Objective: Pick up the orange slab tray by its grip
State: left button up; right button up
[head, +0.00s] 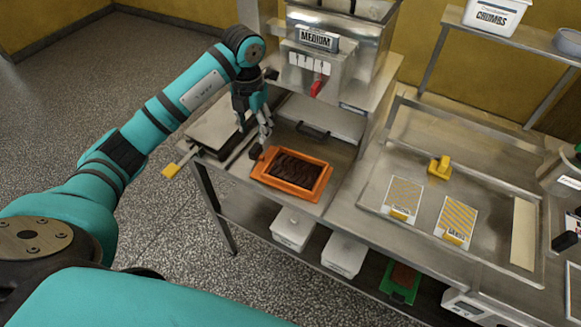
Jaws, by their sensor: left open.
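The orange slab tray (287,188) lies flat on the steel table below the machine, with a dark brown slab (297,168) inside it. A small dark piece, which looks like its grip (256,152), shows at the tray's back left corner. My left gripper (263,144) points down just above and beside that corner, with its fingers open. I cannot tell from this view whether a finger touches the grip. My right gripper is not in view.
A machine marked MEDIUM (318,62) with a red lever stands behind the tray. White bins (293,228) and a green tray (400,284) sit below. A CRUMBS bin (495,16) is on the shelf.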

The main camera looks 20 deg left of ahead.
aim_at(255, 148)
pick_arm(q)
notch_tip(255, 148, down, 2)
jog(key=shift+f, duration=0.15)
jog(key=shift+s+f+p, duration=0.1)
jog(key=shift+f+p, duration=0.25)
jog(key=shift+p, duration=0.15)
notch_tip(255, 148, down, 4)
jog(key=shift+s+r+p, duration=0.15)
jog(key=shift+r+p, duration=0.05)
jog(key=shift+p, duration=0.6)
jog(key=shift+f, duration=0.45)
grip_shut()
